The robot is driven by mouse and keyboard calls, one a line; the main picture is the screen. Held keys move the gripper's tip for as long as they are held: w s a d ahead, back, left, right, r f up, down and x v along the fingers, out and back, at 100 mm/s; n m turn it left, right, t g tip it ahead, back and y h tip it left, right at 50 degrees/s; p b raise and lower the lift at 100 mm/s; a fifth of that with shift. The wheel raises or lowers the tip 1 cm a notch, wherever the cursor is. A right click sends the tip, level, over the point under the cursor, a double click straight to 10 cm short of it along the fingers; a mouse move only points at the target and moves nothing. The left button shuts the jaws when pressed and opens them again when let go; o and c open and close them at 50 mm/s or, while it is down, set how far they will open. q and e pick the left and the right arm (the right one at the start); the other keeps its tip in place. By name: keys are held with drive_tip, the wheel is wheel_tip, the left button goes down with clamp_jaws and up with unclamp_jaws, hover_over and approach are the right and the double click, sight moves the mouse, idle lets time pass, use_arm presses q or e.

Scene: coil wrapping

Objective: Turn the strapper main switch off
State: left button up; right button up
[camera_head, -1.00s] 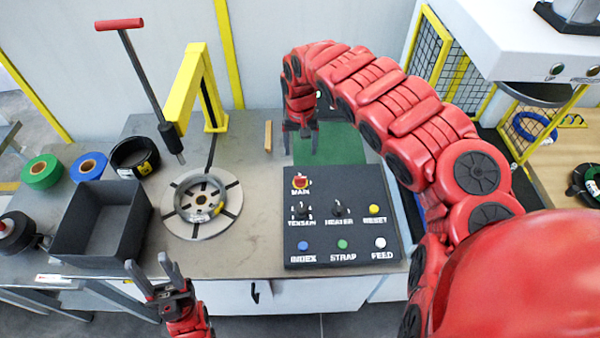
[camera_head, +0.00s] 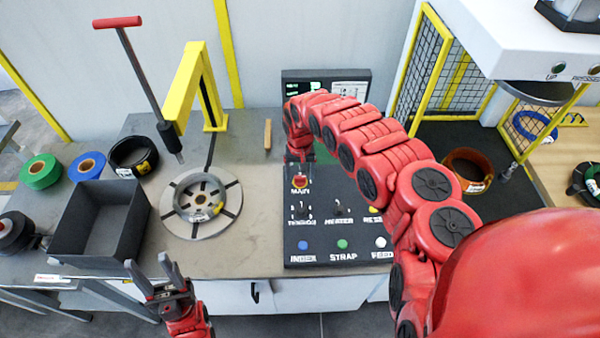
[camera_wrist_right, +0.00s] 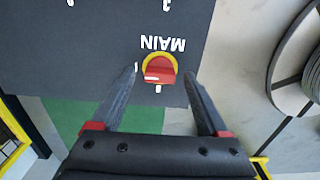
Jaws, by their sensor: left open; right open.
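The main switch (camera_head: 299,182) is a red knob on a yellow ring at the top left of the dark control panel (camera_head: 322,228), above the label MAIN. In the right wrist view the red knob (camera_wrist_right: 160,69) lies just beyond and between the fingertips of my open right gripper (camera_wrist_right: 161,78); I see no contact. In the head view my right gripper (camera_head: 299,160) is at the panel's top edge, its fingers largely hidden by the arm. My left gripper (camera_head: 154,275) is open and empty in front of the table's front edge.
The panel also carries TENSION and HEATER knobs and several coloured buttons. A round coil fixture (camera_head: 178,226), a grey bin (camera_head: 75,240) and a yellow post (camera_head: 190,95) stand to the left. A screen (camera_head: 350,87) stands behind my right arm.

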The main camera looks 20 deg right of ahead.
clamp_jaws()
idle(0.4)
drive_tip(key=shift+n, duration=0.3)
drive_tip(key=n+b, duration=0.1)
drive_tip(key=n, duration=0.2)
drive_tip(key=n+b, duration=0.1)
drive_tip(key=n, duration=0.8)
drive_tip(key=shift+b, duration=0.4)
drive_tip(key=n, duration=0.5)
drive_tip(key=shift+b, duration=0.4)
drive_tip(key=shift+n, duration=0.3)
